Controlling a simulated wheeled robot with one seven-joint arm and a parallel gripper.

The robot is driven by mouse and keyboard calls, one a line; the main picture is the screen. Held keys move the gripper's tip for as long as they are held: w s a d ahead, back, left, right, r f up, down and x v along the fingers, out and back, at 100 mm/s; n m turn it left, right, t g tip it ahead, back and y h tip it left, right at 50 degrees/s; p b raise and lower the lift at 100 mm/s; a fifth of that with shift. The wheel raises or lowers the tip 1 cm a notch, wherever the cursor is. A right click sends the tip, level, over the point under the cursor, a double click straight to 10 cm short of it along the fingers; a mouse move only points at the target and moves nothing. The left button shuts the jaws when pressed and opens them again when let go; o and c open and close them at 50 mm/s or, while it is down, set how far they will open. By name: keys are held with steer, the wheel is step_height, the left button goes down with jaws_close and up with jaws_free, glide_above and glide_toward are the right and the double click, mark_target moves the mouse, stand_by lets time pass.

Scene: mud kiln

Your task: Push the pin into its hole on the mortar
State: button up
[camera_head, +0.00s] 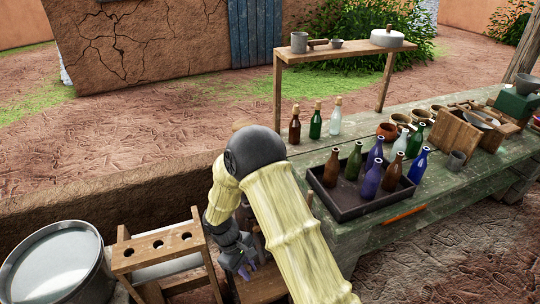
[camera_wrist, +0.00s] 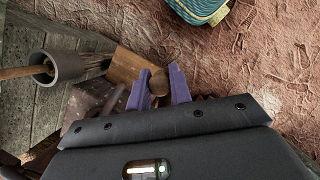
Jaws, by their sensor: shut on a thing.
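In the wrist view my gripper (camera_wrist: 164,84) has its purple fingers closed on a small round brown piece, which looks like the head of the pin (camera_wrist: 159,83). The lower part of the pin and any hole under it are hidden. Just left of the fingers are a light wooden board (camera_wrist: 126,66) and a dark brown block (camera_wrist: 96,95); I cannot tell whether they belong to the mortar. In the head view my gripper (camera_head: 246,269) is low beside the table, partly covered by my arm. The pin and mortar cannot be made out there.
A grey cup with a wooden stick (camera_wrist: 68,66) is left in the wrist view. A wooden rack with holes (camera_head: 157,250) and a metal drum (camera_head: 52,268) stand left of my gripper. A dark tray (camera_head: 345,210) of bottles sits on the green table (camera_head: 455,195) at right.

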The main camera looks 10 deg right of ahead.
steer(key=w+d+f+m+g+y, duration=0.1)
steer(key=w+d+f+m, duration=0.1)
steer(key=d+m, duration=0.3)
steer(key=w+d+f+m+g+y, duration=0.1)
steer(key=w+d+f+m+y, duration=0.1)
steer(key=d, duration=0.8)
steer(key=w+f+m, duration=0.1)
steer(key=w+m, duration=0.1)
steer(key=m, duration=0.1)
steer(key=shift+w+f+m+y, duration=0.2)
steer(key=shift+f+m+y, duration=0.1)
steer(key=shift+f+m, duration=0.1)
